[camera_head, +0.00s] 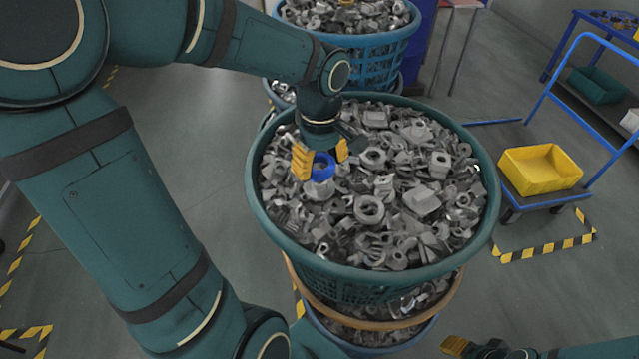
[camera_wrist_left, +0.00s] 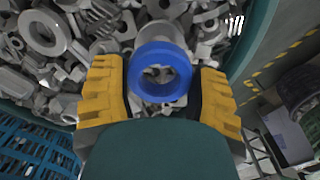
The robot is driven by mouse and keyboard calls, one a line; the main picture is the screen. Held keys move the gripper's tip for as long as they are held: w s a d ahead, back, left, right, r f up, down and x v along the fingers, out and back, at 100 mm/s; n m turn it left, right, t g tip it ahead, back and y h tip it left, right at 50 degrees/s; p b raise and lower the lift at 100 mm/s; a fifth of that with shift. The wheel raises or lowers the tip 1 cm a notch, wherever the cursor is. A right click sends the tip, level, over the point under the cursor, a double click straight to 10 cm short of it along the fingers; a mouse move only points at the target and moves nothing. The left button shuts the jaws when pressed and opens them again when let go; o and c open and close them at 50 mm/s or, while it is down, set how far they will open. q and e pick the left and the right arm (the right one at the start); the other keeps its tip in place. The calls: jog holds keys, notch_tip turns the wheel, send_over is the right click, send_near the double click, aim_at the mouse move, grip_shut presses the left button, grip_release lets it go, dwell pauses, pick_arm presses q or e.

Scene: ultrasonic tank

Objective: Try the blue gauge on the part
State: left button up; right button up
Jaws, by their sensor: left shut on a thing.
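The blue gauge (camera_head: 323,167) is a blue ring with an open middle. In the left wrist view the blue gauge (camera_wrist_left: 162,51) sits between the yellow fingers of my left gripper (camera_wrist_left: 160,88). In the head view my left gripper (camera_head: 322,160) points down and is shut on the ring, over the left part of a basket full of grey metal parts. A grey round part (camera_wrist_left: 160,31) shows right behind the ring; I cannot tell whether they touch. My right gripper (camera_head: 455,345) is only partly in view at the bottom right, away from the basket.
The green basket (camera_head: 262,212) of loose metal parts stands on a stack with a tan ring (camera_head: 375,323). Another blue basket (camera_head: 375,66) stands behind. A blue cart with a yellow bin (camera_head: 540,170) stands at the right. The floor between is clear.

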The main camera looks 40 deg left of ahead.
pick_arm(q)
jog(key=shift+r+p, duration=1.55)
jog(key=shift+r, duration=0.5)
jog(key=shift+f, duration=0.1)
